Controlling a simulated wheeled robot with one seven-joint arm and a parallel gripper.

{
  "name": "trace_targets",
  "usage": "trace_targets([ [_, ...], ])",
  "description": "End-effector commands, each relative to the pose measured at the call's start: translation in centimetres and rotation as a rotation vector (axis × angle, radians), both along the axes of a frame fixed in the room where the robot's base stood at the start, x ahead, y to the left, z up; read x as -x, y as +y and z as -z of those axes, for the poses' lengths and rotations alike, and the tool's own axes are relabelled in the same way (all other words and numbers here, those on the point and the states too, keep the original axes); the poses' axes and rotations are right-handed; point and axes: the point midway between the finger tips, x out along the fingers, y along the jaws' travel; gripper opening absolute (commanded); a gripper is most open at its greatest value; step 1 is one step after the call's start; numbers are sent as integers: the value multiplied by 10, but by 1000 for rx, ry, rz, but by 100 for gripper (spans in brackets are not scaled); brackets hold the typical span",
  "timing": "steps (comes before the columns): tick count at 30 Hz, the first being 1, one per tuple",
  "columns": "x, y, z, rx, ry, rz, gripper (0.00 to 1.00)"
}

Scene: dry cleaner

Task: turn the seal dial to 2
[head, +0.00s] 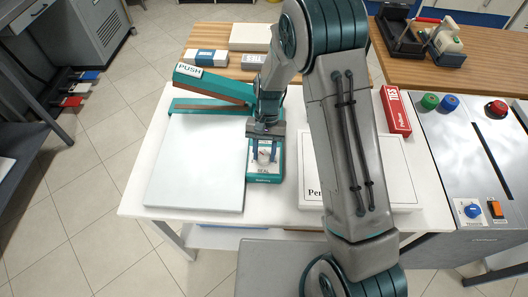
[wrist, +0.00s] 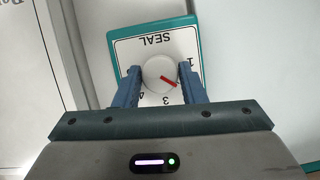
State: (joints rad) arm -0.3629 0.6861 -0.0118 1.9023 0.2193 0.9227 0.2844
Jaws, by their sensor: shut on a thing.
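The seal dial is a round white knob (wrist: 158,70) with a red pointer line, on a white panel (wrist: 133,49) with a teal rim marked SEAL. In the wrist view the pointer slants to the lower right, between the 1 and the 3, towards my right finger. The 1, 3 and 4 show around the knob; I cannot see the 2. My gripper (wrist: 160,78) is shut on the knob, one finger on each side. In the head view my gripper (head: 263,155) reaches down onto the panel (head: 264,172) of the teal sealer (head: 212,84) with the PUSH lever.
A flat white board (head: 195,165) lies left of the panel, and a white box (head: 400,170) lies right, partly behind my arm. A red box (head: 396,110) stands beyond it. A grey machine (head: 470,150) with buttons and a blue knob (head: 472,211) is at right.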

Motion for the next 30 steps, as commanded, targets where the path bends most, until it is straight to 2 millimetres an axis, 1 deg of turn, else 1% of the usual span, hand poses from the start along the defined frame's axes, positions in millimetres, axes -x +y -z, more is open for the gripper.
trace_targets([
  [13,-1,1,-1,-1,-2,-11,14],
  [14,-1,1,-1,-1,-2,-11,40],
  [15,-1,1,-1,-1,-2,-11,51],
  [16,-1,1,-1,-1,-2,-11,59],
  [25,-1,0,-1,-1,-1,-10,59],
  [28,-4,0,-7,-3,-4,-10,59],
  [30,-8,0,-15,-2,-5,-9,59],
])
